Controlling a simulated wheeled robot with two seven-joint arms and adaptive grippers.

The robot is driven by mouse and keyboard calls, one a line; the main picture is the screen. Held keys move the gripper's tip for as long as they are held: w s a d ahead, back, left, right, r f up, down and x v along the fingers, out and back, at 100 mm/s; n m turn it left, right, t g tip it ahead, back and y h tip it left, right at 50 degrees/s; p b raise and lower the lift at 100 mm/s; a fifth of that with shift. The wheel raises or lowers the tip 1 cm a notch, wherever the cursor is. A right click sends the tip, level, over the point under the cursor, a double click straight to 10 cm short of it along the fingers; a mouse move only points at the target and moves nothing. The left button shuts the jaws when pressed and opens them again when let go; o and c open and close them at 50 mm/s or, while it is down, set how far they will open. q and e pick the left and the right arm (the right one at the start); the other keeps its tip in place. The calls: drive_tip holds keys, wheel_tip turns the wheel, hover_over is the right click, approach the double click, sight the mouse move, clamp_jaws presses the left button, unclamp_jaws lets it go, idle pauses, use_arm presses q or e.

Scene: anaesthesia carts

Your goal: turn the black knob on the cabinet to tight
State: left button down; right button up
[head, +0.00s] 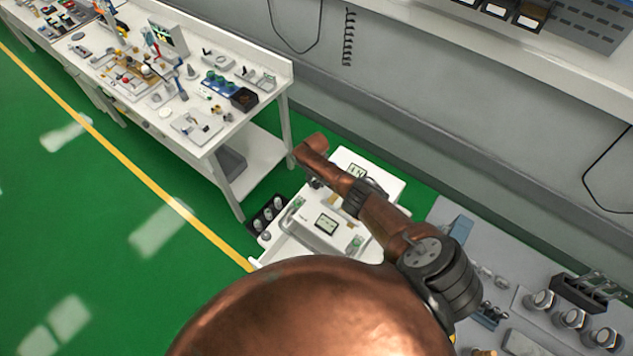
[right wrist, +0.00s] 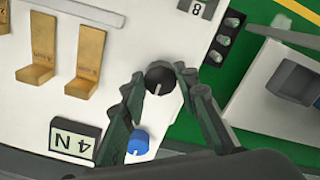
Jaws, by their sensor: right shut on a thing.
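The black knob (right wrist: 160,78) sits on the white cabinet panel (right wrist: 150,30) in the right wrist view. It is round, with a white pointer line toward the bottom of that picture. My right gripper (right wrist: 159,74) has one dark finger on each side of the knob and is shut on it. In the head view my right gripper (head: 314,183) is small and dark, over the white cabinet (head: 290,250), and the knob cannot be made out there. My left gripper is not in view.
A blue knob (right wrist: 138,143) and a "4 N" label (right wrist: 75,141) are close to my fingers. Brass brackets (right wrist: 37,52) stand on the panel. A white workbench (head: 205,145) full of parts is at left. A grey bench (head: 450,215) is at right. Green floor is open at left.

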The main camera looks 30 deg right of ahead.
sight(317, 183)
drive_tip(key=shift+w, duration=0.1)
drive_tip(key=o, duration=1.1)
drive_tip(key=shift+o, duration=0.2)
drive_tip(key=shift+r, duration=0.1)
wheel_tip(317, 183, up, 12)
idle(0.4)
drive_tip(key=shift+d, duration=0.1)
